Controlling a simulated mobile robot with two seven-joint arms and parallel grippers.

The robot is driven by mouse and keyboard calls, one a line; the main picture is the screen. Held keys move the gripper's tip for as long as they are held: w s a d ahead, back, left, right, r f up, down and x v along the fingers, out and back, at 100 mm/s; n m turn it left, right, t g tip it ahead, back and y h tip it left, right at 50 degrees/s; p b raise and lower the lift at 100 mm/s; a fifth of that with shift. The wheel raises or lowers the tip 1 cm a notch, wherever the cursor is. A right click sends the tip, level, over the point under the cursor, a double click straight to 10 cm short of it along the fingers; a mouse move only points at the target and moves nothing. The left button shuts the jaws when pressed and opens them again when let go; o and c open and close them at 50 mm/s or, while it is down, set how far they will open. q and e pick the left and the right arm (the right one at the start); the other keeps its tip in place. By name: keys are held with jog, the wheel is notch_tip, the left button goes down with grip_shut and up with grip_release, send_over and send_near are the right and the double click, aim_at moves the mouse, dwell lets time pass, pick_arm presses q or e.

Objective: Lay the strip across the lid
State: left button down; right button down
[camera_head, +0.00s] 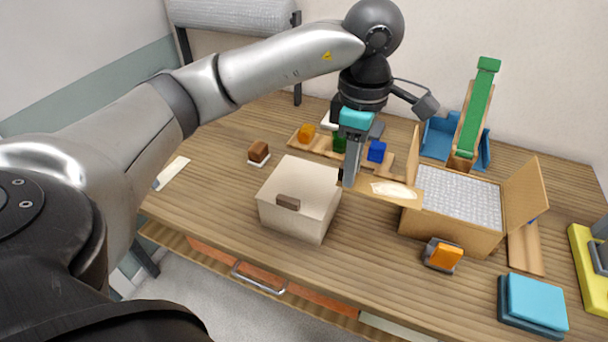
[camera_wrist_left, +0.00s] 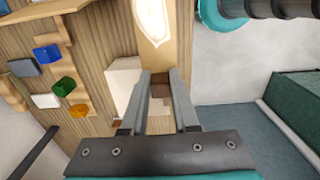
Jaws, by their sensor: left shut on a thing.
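A tan strip (camera_head: 375,187) with a white oval patch is held level in the air between the white box and the open cardboard box. My left gripper (camera_head: 350,182) points down and is shut on its left end. In the left wrist view, the strip (camera_wrist_left: 153,55) runs upward from between the fingers (camera_wrist_left: 155,82). The white box (camera_head: 300,190) has a flat, bare lid and a brown block on its front. It stands just left of and below the gripper, apart from the strip. My right gripper is not in view.
The cardboard box (camera_head: 418,225) has raised flaps and grey filling. A shelf with coloured blocks (camera_head: 376,152) stands behind the gripper. An orange-topped item (camera_head: 445,257) and blue pads (camera_head: 537,300) lie in front. A pale flat piece (camera_head: 172,172) lies at left. Table room is free left of the white box.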

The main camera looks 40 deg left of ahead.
pick_arm(q)
notch_tip(320, 180, up, 2)
jog(key=w+a+r+n+p, duration=0.1)
jog(key=w+a+n+p, duration=0.1)
jog(key=n, duration=0.7)
notch_tip(320, 180, up, 5)
jog(key=n+p, duration=0.5)
jog(key=n, duration=2.2)
send_over(325, 187)
notch_tip(325, 187, down, 16)
jog(key=shift+r+b, duration=0.15)
jog(key=shift+b, duration=0.4)
jog(key=shift+f, duration=2.05)
